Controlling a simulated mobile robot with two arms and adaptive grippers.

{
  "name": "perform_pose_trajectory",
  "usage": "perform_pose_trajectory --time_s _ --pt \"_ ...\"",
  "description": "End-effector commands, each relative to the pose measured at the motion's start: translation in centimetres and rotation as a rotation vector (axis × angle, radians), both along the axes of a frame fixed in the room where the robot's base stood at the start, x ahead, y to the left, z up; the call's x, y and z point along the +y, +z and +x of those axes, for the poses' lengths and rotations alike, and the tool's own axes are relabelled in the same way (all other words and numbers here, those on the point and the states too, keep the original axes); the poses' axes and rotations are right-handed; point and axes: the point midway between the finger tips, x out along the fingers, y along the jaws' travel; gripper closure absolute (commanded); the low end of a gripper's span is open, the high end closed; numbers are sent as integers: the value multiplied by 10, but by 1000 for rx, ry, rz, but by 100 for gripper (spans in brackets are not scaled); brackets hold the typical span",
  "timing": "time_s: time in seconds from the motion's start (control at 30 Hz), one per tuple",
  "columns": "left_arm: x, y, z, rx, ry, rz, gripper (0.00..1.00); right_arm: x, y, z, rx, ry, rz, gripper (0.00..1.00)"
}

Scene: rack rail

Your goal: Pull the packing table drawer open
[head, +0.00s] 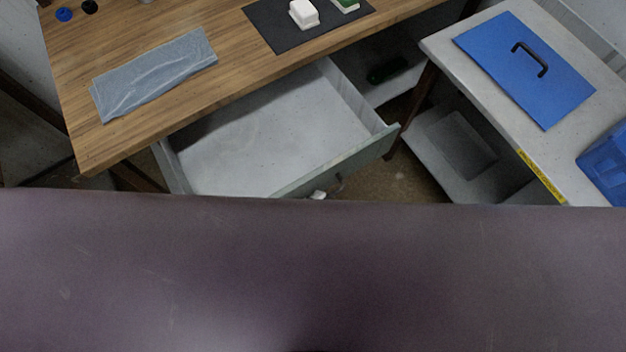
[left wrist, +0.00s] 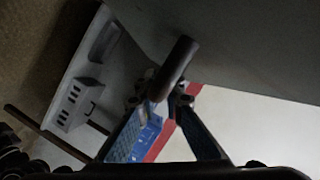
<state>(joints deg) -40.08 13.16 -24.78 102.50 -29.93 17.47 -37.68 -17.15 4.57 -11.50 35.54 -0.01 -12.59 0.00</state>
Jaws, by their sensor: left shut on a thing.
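The packing table (head: 110,150) has a wooden top, and its pale drawer (head: 265,130) is pulled well out and looks empty. The drawer's greenish-grey front (head: 370,151) faces the bottom of the head view. Its dark bar handle (left wrist: 176,66) shows in the left wrist view. My left gripper (left wrist: 168,98) is shut on this handle, with its fingers at the lower end of the bar as pictured. In the head view, only a small pale part of the left gripper (head: 318,194) shows below the drawer front. The right gripper is not in view.
A grey-blue folded sheet (head: 155,73) and a dark mat (head: 265,27) with white items lie on the tabletop. A dark foreground surface hides the lower head view.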

Motion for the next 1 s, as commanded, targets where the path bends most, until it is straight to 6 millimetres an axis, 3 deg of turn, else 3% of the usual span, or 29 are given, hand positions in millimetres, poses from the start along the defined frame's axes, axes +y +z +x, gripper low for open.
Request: perform_pose_trajectory --time_s 0.17,0.2,0.23,0.6,0.77,1.0 --pt "0 0 0 -1 -1 -1 100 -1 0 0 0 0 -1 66" --pt "0 0 0 -1 -1 -1 88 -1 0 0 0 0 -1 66" --pt "0 0 0 -1 -1 -1 84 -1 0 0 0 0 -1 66" --pt "3 1 -3 1 0 0 84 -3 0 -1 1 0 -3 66" --pt "15 5 -20 3 -1 2 84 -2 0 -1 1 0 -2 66" --pt "44 15 -59 4 -2 0 84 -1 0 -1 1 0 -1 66"
